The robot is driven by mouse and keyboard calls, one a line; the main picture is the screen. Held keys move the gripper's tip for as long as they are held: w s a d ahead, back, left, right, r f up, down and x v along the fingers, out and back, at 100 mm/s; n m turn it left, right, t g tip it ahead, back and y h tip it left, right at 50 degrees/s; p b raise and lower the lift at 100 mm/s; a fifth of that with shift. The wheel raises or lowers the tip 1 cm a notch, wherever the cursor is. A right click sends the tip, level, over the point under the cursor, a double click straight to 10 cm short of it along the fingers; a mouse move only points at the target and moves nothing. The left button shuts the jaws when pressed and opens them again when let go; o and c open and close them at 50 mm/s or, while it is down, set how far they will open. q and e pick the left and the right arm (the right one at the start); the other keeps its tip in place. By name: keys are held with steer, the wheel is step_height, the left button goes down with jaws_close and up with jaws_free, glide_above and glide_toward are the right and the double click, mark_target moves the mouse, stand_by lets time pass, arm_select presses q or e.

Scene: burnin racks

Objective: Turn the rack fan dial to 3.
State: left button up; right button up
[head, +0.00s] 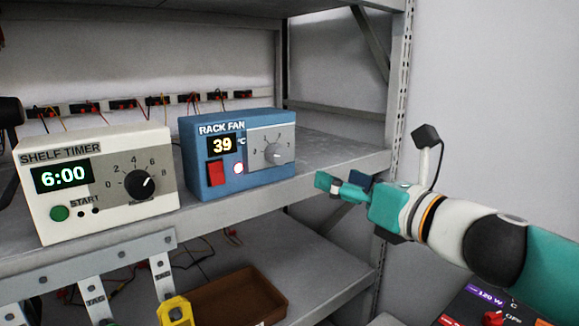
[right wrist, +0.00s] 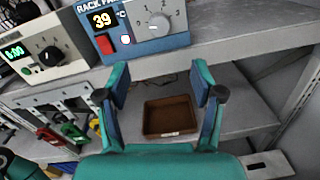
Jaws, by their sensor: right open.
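The dial also shows at the top of the right wrist view (right wrist: 157,25). My right gripper (head: 340,187) is open and empty, to the right of and below the dial, in front of the shelf edge and apart from the box. I do not see my left gripper.
A cream shelf timer (head: 95,215) reading 6:00, with a black knob, stands left of the fan box. White tags hang below the shelf edge (head: 225,208). A brown tray (head: 232,296) lies on the lower shelf. The shelf right of the fan box is clear up to the upright (head: 396,110).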

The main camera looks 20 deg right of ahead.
mark_target(282, 155)
steer(key=x, duration=1.6)
steer(key=shift+w+f, duration=0.15)
steer(key=shift+w, duration=0.1)
steer(key=shift+c, duration=0.4)
